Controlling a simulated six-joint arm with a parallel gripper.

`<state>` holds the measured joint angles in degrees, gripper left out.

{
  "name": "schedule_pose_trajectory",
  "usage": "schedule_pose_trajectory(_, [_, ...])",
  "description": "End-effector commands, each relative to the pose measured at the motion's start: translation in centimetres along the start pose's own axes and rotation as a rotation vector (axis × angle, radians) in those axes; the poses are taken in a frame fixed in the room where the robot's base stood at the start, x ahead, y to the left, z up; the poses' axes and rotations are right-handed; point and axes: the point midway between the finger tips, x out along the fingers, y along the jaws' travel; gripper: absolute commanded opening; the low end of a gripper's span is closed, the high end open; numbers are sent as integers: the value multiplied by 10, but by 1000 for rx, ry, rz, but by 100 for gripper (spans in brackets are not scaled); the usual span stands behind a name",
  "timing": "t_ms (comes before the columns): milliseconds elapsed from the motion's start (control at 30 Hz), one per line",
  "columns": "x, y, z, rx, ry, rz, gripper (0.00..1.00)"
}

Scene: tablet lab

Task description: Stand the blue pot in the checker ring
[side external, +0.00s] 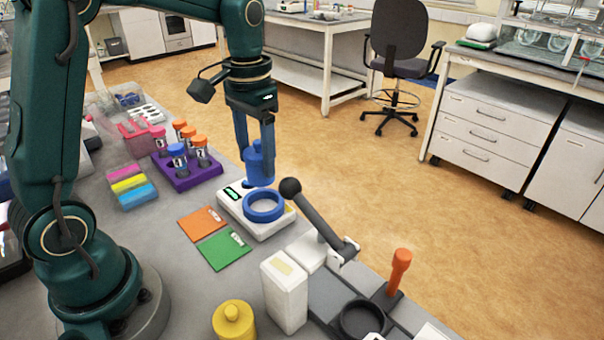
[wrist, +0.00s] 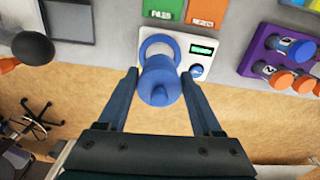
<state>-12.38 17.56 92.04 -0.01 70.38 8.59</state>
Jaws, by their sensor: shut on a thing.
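My gripper (side external: 256,148) is shut on the blue pot (side external: 260,170), a round pot with a small knob on top. The pot is upright and looks just above the checker, near the blue ring (side external: 264,206). In the wrist view the blue pot (wrist: 158,84) sits between my fingertips (wrist: 160,74) and covers the near part of the ring (wrist: 159,39). I cannot tell the exact gap between pot and ring.
An orange card (side external: 203,222) and a green card (side external: 224,250) lie beside the checker. A lever with a black ball (side external: 290,187) stands close to the ring. A purple rack (side external: 186,174) holds several capped tubes. A white box (side external: 285,292) and yellow pot (side external: 234,320) stand in front.

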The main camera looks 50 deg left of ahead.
Motion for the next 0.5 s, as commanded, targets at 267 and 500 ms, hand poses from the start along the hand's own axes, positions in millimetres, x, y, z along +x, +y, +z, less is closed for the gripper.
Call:
schedule_pose_trajectory(267, [24,0,1,0,-4,1,15])
schedule_pose_trajectory(500, [45,0,0,0,-3,0,15])
